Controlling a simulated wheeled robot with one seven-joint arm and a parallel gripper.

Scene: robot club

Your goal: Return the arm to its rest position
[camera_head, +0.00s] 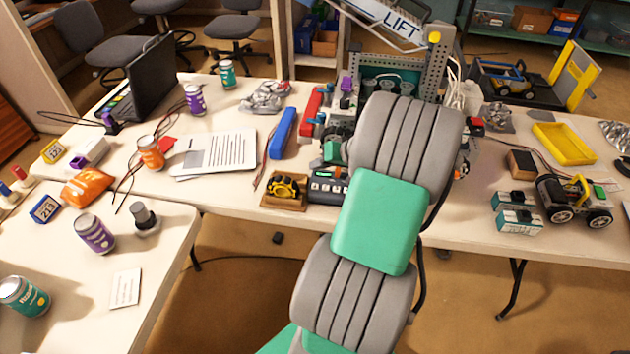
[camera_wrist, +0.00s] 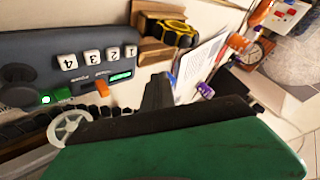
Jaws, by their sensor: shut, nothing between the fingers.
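My arm, grey and green, reaches up across the middle of the head view and over the front edge of the back table (camera_head: 500,225). My gripper (camera_wrist: 158,90) shows as dark fingers in the wrist view, closed together with nothing held. In the head view it is mostly hidden behind my arm. It is close to a dark control box (camera_head: 328,187) with numbered buttons, which fills the upper left of the wrist view (camera_wrist: 40,50). I cannot tell whether they touch.
A yellow-black tape measure (camera_head: 285,187) sits left of the box, with papers (camera_head: 215,153) beyond. A robot with a lift (camera_head: 400,65) stands behind my arm. A small wheeled robot (camera_head: 575,200) is at right. Cans stand on both tables. Floor shows between the tables.

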